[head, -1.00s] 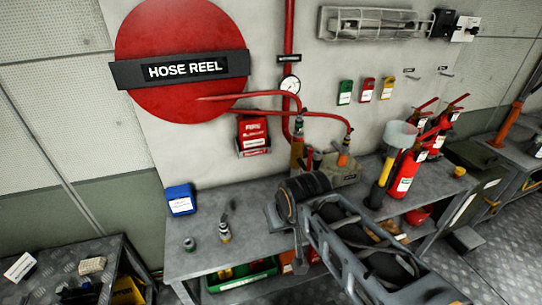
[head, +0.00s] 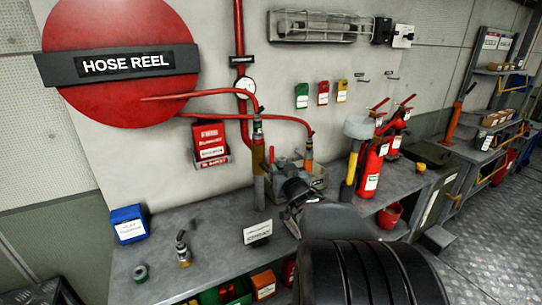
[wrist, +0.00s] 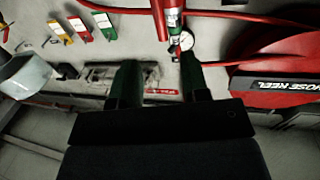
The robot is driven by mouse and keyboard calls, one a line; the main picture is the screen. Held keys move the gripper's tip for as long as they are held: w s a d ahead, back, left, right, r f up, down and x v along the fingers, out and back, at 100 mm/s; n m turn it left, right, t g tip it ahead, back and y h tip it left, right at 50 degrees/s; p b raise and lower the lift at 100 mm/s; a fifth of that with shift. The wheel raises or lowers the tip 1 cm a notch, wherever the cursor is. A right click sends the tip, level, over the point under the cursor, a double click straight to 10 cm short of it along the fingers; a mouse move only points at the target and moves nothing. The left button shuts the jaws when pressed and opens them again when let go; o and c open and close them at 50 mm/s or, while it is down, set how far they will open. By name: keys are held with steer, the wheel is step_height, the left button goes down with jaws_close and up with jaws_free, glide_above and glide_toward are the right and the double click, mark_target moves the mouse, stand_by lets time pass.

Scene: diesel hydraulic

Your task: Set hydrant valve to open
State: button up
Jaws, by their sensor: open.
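A red vertical pipe (head: 239,30) runs down the wall with a small dark label and a round white gauge (head: 245,88). The gauge (wrist: 183,41) and a green-and-white cylinder (wrist: 175,17) lie beyond the fingers, not touching.
A grey bench (head: 205,232) below holds a blue box (head: 128,223), a green tape roll (head: 141,273), a brass fitting (head: 183,249) and a white sign (head: 258,232). Red extinguishers (head: 371,170) stand to the right. A caged lamp (head: 322,27) and a hose reel (head: 120,55) are on the wall.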

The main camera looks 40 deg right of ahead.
mark_target(273, 155)
steer(key=p+x, duration=0.1)
steer(key=x, duration=1.1)
steer(key=shift+w+p, duration=0.1)
steer(key=shift+p, duration=0.3)
jaws_close()
